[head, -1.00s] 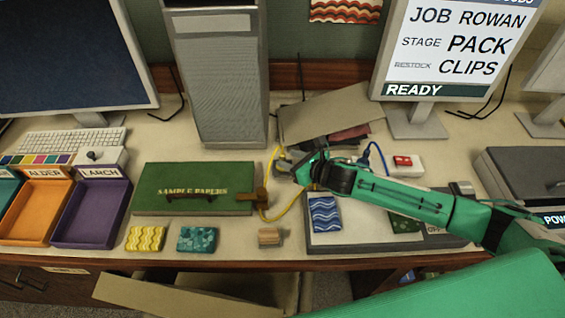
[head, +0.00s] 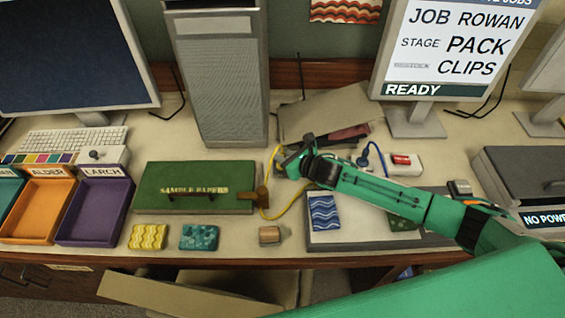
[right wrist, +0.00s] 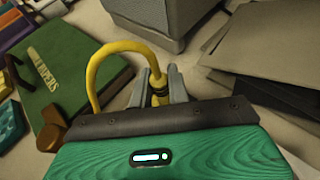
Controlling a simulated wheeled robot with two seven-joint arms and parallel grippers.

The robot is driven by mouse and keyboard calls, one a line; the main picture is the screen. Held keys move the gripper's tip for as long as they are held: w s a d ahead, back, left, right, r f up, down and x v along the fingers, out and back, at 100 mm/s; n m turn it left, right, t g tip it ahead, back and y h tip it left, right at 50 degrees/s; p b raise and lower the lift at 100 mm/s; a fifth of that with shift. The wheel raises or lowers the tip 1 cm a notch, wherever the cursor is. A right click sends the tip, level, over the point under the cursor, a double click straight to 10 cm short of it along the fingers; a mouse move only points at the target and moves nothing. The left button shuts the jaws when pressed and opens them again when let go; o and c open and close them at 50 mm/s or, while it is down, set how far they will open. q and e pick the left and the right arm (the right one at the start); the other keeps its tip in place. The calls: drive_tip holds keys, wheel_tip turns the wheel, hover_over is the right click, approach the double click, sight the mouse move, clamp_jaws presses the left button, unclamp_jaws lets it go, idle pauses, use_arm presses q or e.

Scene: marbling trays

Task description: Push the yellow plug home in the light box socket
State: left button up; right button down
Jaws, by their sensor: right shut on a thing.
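The yellow plug (right wrist: 158,86) is held between the two fingers of my right gripper (right wrist: 158,82) in the right wrist view. Its yellow cable (right wrist: 97,62) loops out to the left. In the head view my right gripper (head: 284,165) is above the table, right of the green box, and largely hides the plug. The light box (head: 356,224), a pale panel in a grey frame, lies at the front, partly under my right arm. I cannot make out its socket. My left gripper is out of view.
A green SAMPLE PAPERS box (head: 225,178) stands left of the gripper. A grey tower (head: 220,90) and leaning boards (head: 325,112) stand behind. A white block with a red switch (head: 403,160) and blue cable lies to the right. A wooden block (head: 269,235) sits in front.

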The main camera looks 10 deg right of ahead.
wheel_tip(320, 180, up, 19)
drive_tip(key=b, duration=0.3)
drive_tip(key=s+d+f+m+t+h+p, duration=0.2)
drive_tip(key=d+f+m+h+p, duration=0.4)
drive_tip(key=d+f+p, duration=0.3)
drive_tip(key=s+d+p, duration=0.1)
drive_tip(key=d+p, duration=0.2)
drive_tip(key=d, duration=0.2)
drive_tip(key=shift+d, duration=0.35)
idle(0.6)
drive_tip(key=shift+f, duration=0.1)
